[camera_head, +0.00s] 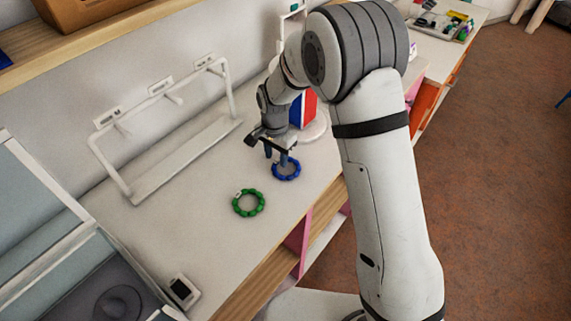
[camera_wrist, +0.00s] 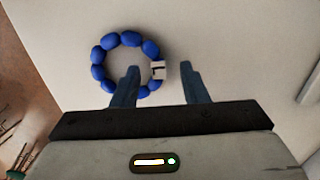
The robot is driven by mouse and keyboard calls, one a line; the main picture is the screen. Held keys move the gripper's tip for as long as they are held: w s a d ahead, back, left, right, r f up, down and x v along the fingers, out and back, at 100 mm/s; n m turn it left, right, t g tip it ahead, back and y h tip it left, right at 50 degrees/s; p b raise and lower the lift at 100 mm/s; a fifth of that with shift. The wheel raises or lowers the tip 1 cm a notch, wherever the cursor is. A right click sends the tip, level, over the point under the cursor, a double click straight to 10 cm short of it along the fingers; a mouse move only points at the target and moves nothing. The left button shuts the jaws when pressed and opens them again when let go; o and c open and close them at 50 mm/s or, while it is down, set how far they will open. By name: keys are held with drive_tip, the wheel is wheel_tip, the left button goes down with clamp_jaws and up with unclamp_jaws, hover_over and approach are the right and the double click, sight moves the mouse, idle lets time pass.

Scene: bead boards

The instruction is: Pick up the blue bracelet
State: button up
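The blue bracelet (camera_head: 287,169) lies on the white tabletop, right of the green bracelet (camera_head: 248,202). In the wrist view the blue bracelet (camera_wrist: 103,55) is a ring of blue beads with one pale square bead at its right side. My gripper (camera_head: 276,160) is right over it, pointing down. In the wrist view my gripper (camera_wrist: 160,76) is open, its left finger overlapping the ring's inside and its right finger outside. The pale bead shows between the fingertips. I cannot tell whether the fingers touch the bracelet.
A white rack (camera_head: 165,172) stands along the wall at left. A red, white and blue object (camera_head: 303,109) stands close behind my gripper. A small white device (camera_head: 182,290) sits near the front. The tabletop around the green bracelet is clear.

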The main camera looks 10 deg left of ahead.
drive_tip(key=shift+f, duration=0.4)
drive_tip(key=shift+c, duration=0.2)
clamp_jaws()
drive_tip(key=shift+r, duration=0.15)
